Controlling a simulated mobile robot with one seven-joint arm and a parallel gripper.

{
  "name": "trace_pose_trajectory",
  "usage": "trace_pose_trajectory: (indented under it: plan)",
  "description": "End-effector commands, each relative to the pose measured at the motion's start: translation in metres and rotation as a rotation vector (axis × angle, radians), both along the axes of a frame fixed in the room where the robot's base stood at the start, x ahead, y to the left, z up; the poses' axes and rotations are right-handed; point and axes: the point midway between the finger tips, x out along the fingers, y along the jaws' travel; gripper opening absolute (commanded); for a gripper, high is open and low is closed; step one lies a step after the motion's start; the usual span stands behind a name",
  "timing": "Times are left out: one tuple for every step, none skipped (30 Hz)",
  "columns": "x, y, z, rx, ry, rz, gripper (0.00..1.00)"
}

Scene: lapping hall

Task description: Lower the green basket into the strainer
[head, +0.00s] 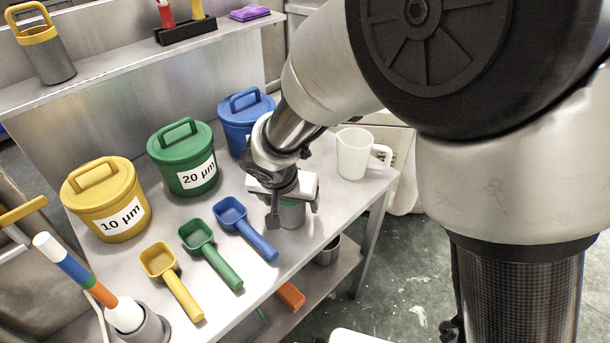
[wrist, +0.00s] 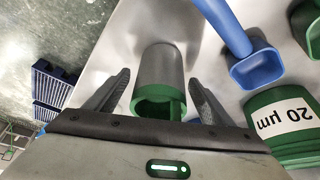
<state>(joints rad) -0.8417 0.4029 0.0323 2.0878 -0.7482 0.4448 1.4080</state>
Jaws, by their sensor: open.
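The green basket (wrist: 158,72), a grey cylinder with a green rim, stands on the steel table. In the head view its grey side (head: 292,216) shows below my gripper (head: 292,205). My gripper is open. In the wrist view its two fingers (wrist: 160,78) lie on either side of the basket, with gaps visible. The green handle is partly seen inside the rim. I cannot pick out the strainer with certainty; a metal cup (head: 328,252) sits low under the table edge, partly hidden.
Yellow (head: 108,205), green (head: 187,165) and blue (head: 235,118) lidded buckets stand behind. Yellow (head: 175,285), green (head: 215,258) and blue (head: 250,232) scoops lie left of my gripper. A white jug (head: 353,155) stands to the right. A yellow-rimmed basket (head: 45,52) is on the shelf.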

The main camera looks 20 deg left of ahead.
Motion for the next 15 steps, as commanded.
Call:
trace_pose_trajectory:
  plan:
    - [0.0000,-0.0001,0.0002,0.000,0.000,0.000,0.75]
    - [-0.0001,-0.0001,0.0002,0.000,0.000,0.000,0.70]
    - [-0.0001,-0.0001,0.0003,0.000,0.000,0.000,0.64]
    - [-0.0001,-0.0001,0.0003,0.000,0.000,0.000,0.59]
    - [-0.0001,-0.0001,0.0003,0.000,0.000,0.000,0.54]
    - [-0.0002,-0.0001,0.0004,0.000,0.000,0.000,0.47]
    - [-0.0002,-0.0001,0.0004,0.000,0.000,0.000,0.42]
    - [-0.0002,-0.0001,0.0004,0.000,0.000,0.000,0.37]
    - [-0.0002,-0.0001,0.0004,0.000,0.000,0.000,0.30]
    - [-0.0001,0.0001,0.0006,0.000,0.000,0.000,0.28]
    - [-0.0001,0.0001,0.0006,0.000,0.000,0.000,0.28]
    - [-0.0001,0.0001,0.0007,0.000,0.000,0.000,0.28]
    - [-0.0001,0.0001,0.0007,0.000,0.000,0.000,0.28]
    - [-0.0001,0.0001,0.0007,0.000,0.000,0.000,0.28]
    - [-0.0001,0.0001,0.0009,0.000,0.000,0.000,0.28]
